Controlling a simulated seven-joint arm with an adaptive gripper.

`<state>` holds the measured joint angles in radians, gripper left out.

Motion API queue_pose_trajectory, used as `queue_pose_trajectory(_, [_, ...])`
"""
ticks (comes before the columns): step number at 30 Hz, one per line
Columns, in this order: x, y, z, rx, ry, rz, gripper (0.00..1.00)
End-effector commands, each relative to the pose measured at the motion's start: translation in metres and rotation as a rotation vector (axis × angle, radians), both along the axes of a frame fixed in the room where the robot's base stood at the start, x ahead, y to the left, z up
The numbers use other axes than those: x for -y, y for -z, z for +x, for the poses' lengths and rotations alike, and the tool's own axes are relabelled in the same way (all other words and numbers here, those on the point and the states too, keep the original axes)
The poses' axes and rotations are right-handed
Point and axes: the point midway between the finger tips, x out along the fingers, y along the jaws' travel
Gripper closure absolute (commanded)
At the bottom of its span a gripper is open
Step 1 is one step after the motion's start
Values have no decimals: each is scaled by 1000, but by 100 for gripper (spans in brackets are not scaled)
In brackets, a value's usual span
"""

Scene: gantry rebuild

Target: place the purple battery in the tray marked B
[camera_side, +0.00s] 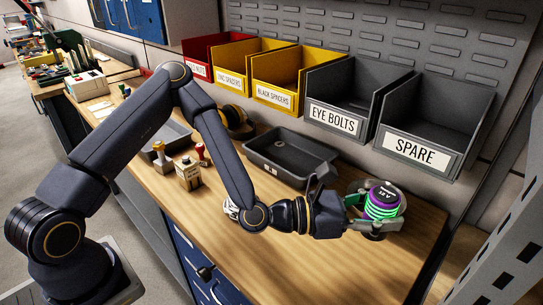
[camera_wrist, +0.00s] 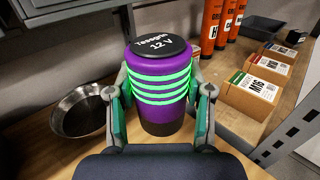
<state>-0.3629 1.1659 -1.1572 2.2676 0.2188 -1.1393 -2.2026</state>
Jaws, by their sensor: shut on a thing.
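The purple battery (camera_side: 383,200) has bright green rings and a black top. It also shows upright in the wrist view (camera_wrist: 160,100), with "12 V" on its cap. My gripper (camera_wrist: 160,84) is shut on its sides, one finger left and one right. In the side view my gripper (camera_side: 371,208) holds it at the right end of the bench; whether its base touches anything is unclear. A dark grey tray (camera_side: 268,172) lies mid-bench, left of and behind the battery; its small label is unreadable. A second dark tray (camera_side: 172,138) is farther left, partly behind my arm.
Stamps (camera_side: 189,174) stand between the trays and the front edge. Bins, including EYE BOLTS (camera_side: 333,120) and SPARE (camera_side: 415,152), line the back. The wrist view shows a metal bowl (camera_wrist: 78,116) left of the battery, cardboard boxes (camera_wrist: 250,92) and orange tubes (camera_wrist: 212,25) to its right.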

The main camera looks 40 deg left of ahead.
Motion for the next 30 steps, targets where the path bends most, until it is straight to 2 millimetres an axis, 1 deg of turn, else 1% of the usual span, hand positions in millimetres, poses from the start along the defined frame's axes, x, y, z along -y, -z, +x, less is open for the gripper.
queue_pose_trajectory(1, [0, -20, 0, 11, 0, -2, 100])
queue_pose_trajectory(2, [-1, -32, 0, 13, -1, -2, 100])
queue_pose_trajectory(5, [-1, -81, 0, 16, -2, -1, 100])
queue_pose_trajectory(6, [-2, -104, 0, 19, -5, -1, 100])
queue_pose_trajectory(8, [-2, -140, 0, 20, -5, -1, 100])
queue_pose_trajectory(9, [-2, -163, 0, 19, -6, 0, 100])
queue_pose_trajectory(11, [-2, -194, 1, 18, -7, 0, 100])
queue_pose_trajectory(12, [-2, -213, 0, 16, -7, 0, 100])
queue_pose_trajectory(15, [-1, -253, 0, 13, -5, 0, 100])
queue_pose_trajectory(18, [-1, -286, -1, 12, -4, 0, 100])
queue_pose_trajectory(22, [0, -317, -1, 11, -3, 0, 100])
queue_pose_trajectory(28, [0, -345, -1, 8, -1, 0, 100])
queue_pose_trajectory(30, [-6, -338, 8, 1, -29, -1, 100])
